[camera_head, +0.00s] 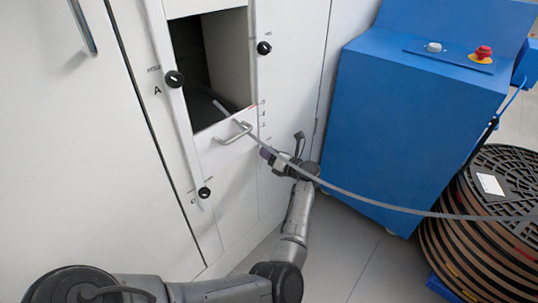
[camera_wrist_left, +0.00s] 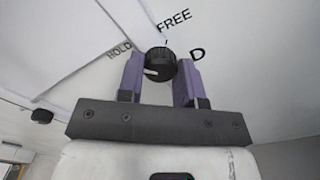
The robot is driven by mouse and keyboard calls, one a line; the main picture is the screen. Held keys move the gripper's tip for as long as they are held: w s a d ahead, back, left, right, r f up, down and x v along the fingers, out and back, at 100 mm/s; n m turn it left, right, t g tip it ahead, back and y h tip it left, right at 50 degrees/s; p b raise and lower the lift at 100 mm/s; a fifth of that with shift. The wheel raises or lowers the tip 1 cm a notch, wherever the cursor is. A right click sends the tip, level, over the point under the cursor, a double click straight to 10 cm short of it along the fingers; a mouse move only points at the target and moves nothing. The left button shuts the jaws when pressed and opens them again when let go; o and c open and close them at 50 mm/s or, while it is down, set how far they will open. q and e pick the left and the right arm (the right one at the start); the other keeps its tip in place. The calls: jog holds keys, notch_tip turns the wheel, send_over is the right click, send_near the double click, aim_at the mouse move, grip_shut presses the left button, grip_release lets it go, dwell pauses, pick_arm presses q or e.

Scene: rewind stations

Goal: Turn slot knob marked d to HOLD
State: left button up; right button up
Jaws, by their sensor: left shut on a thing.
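The knob marked D (camera_wrist_left: 160,64) is black and round, on the white panel in the left wrist view. The word FREE is printed above it, HOLD to its upper left and the letter D to its right. A short white mark shows on the lower left of the knob's face. My left gripper (camera_wrist_left: 160,80) has its two purple fingers on either side of the knob and is shut on it. In the head view my left gripper (camera_head: 267,153) is at the panel below the opening, and the knob cannot be made out there. My right gripper is not in view.
Other black knobs, one near A (camera_head: 174,79), one upper right (camera_head: 264,47) and one lower left (camera_head: 204,192), surround the dark opening. A grey strip (camera_head: 370,201) runs from the opening past my wrist to stacked reels (camera_head: 495,180). A blue cabinet (camera_head: 405,115) stands close right.

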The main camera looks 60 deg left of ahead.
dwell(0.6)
pick_arm(q)
jog(key=o, duration=0.9)
jog(key=shift+o, duration=0.2)
jog(key=p+v, duration=0.5)
jog(key=v, duration=0.9)
jog(key=shift+a+r, duration=0.1)
